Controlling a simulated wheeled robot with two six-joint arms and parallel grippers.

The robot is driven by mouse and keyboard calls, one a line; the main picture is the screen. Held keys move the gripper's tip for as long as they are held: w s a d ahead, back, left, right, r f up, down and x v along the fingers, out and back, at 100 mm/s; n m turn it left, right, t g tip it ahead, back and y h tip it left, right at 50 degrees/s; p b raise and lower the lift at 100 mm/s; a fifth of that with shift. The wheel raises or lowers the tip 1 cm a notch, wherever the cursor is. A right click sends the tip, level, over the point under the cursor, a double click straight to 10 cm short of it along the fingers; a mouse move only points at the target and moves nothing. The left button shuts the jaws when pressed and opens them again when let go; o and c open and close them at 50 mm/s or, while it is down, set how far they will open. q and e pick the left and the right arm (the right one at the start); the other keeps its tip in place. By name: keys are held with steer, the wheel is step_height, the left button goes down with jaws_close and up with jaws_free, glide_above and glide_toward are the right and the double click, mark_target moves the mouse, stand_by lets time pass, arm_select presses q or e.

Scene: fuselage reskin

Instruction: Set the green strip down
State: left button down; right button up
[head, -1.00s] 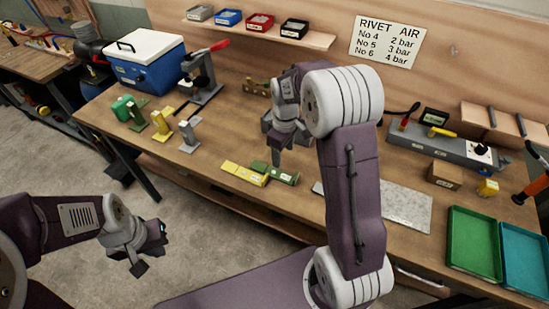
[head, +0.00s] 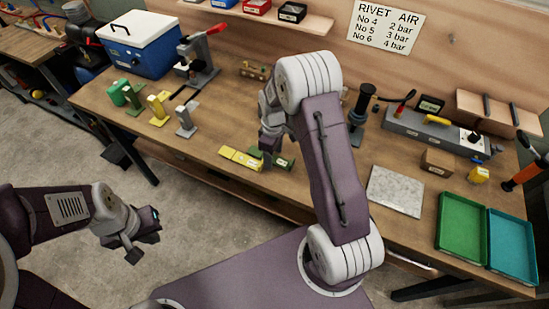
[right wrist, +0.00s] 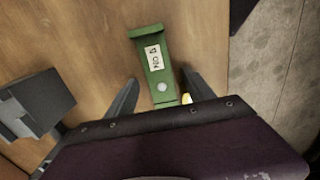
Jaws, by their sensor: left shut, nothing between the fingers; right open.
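The green strip (head: 284,162) lies on the workbench with its right end showing in the head view; my right gripper (head: 268,150) hides part of it. In the right wrist view the green strip (right wrist: 153,62) shows a white label, a pale round spot and a raised far end. My right gripper (right wrist: 162,98) is open, with its fingers on either side of the strip's near part and gaps visible. Whether the strip lies flat is hard to tell. My left gripper (head: 144,247) is shut and empty, over the floor at the left.
A yellow strip (head: 240,158) lies just left of the green one, near the bench's front edge. Yellow (head: 158,108) and grey (head: 186,122) brackets stand further left. A grey plate (head: 395,191) and a green tray (head: 462,226) are to the right. Bare bench lies between strip and plate.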

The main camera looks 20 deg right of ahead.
mark_target(274, 158)
steer(key=shift+d+f, duration=0.1)
jaws_close()
step_height(274, 158, up, 4)
steer(key=shift+r, duration=0.2)
steer(key=s+r, duration=0.3)
steer(key=s, duration=0.3)
steer(key=s+a+r+b, duration=0.1)
steer(key=s+r, duration=0.2)
steer(key=s, duration=0.2)
steer(key=shift+s+a+r+b, duration=0.15)
steer(key=shift+s+r+b, duration=0.15)
steer(key=shift+s+r, duration=0.05)
